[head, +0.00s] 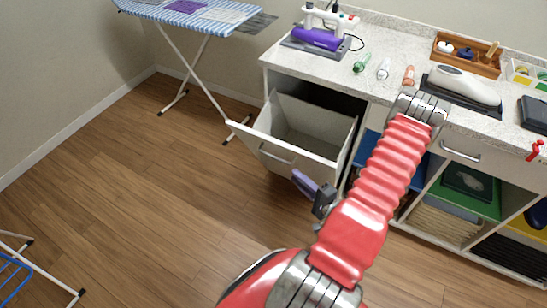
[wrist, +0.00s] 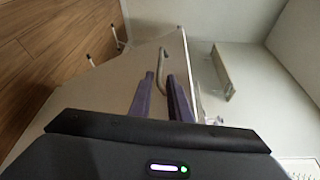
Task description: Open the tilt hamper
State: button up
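The tilt hamper (head: 325,168) in the white cabinet is tipped outward at its top, and its pale, empty-looking inside shows in the head view. Its front panel carries a grey bar handle (head: 276,158). My gripper (head: 300,178), with purple fingers, is low in front of the panel, to the right of the handle. In the wrist view, the two fingers of my gripper (wrist: 161,75) are apart, with the handle (wrist: 161,62) showing between and beyond their tips. I cannot tell whether they touch it.
Open shelves (head: 455,205) with folded towels are to the right. An ironing board (head: 190,12) stands at the back left.

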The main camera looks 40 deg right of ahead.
aim_at(274, 156)
jog(key=shift+w, duration=0.1)
jog(key=shift+w+d+f, duration=0.1)
jog(key=shift+w+f, duration=0.05)
jog(key=shift+w, duration=2.15)
jog(key=shift+w+d+f, duration=0.1)
jog(key=shift+w+f, duration=0.05)
jog(key=shift+w, duration=2.1)
jog(key=shift+w+d+f, duration=0.1)
jog(key=shift+w+f, duration=0.05)
jog(key=shift+w, duration=2.15)
grip_shut()
